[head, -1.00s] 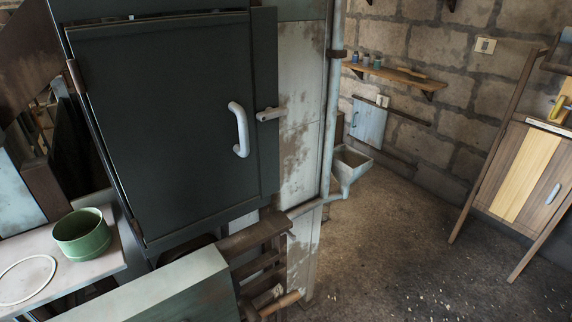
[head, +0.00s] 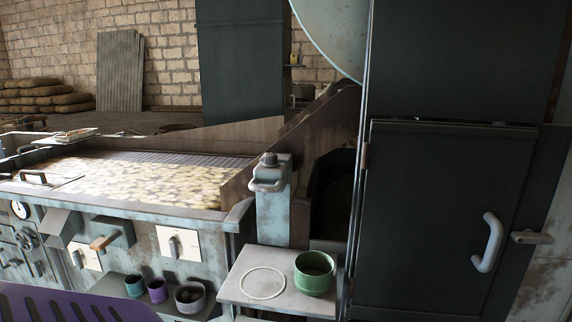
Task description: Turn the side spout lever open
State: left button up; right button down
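A metal post (head: 273,215) stands beside the small side table, with a pale looped handle (head: 268,186) on its head. A box-shaped fitting with a brown-handled lever (head: 103,242) juts from the front of the fryer-like machine, above a low shelf. I cannot tell for sure which of these is the side spout lever. A grey angled chute (head: 58,227) sits left of the brown handle. Neither of my grippers is in view.
A green pot (head: 314,272) and a white ring (head: 262,282) are on the side table (head: 238,290). Small cups and a bowl (head: 190,298) stand on the low shelf. A dark cabinet door (head: 430,220) closes off the right. A purple slotted piece (head: 50,305) fills the lower left corner.

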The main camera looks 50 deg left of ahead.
aim_at(77, 259)
jog(key=u, duration=2.65)
